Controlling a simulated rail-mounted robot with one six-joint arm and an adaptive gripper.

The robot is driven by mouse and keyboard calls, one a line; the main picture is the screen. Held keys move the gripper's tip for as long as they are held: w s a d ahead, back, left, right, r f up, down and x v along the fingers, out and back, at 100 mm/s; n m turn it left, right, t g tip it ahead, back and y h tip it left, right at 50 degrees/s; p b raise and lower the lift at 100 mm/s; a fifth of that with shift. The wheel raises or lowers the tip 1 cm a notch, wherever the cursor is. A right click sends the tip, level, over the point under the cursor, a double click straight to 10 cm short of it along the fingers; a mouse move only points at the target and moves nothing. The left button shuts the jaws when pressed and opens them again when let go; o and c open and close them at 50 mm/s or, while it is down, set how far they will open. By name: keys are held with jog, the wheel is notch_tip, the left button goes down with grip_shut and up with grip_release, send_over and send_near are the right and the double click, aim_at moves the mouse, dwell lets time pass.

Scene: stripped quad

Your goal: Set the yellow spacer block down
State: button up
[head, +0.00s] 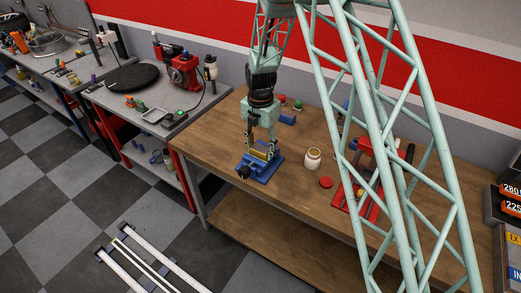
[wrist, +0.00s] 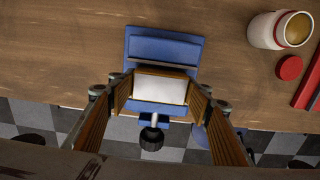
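The yellow spacer block (head: 261,149) is between my gripper's fingertips, at the blue vise (head: 262,168) on the wooden bench. In the wrist view the block (wrist: 160,88) shows a pale, glare-lit face with a thin yellow edge, framed by the vise (wrist: 165,48). My gripper (head: 261,143) points down over the vise. In the wrist view its two fingers (wrist: 160,90) come in from both sides and meet the block's sides. The block's underside is hidden, so I cannot tell whether it touches the vise.
A white jar (head: 313,159) and a red lid (head: 326,182) stand right of the vise. A blue block (head: 287,119) lies behind. A red fixture (head: 352,202) is farther right, partly behind a green lattice. The vise's black knob (wrist: 151,138) overhangs the bench's front edge.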

aim_at(261, 148)
jog(key=o, duration=0.4)
jog(key=shift+r, duration=0.2)
notch_tip(261, 148, up, 12)
dwell(0.9)
dwell(0.8)
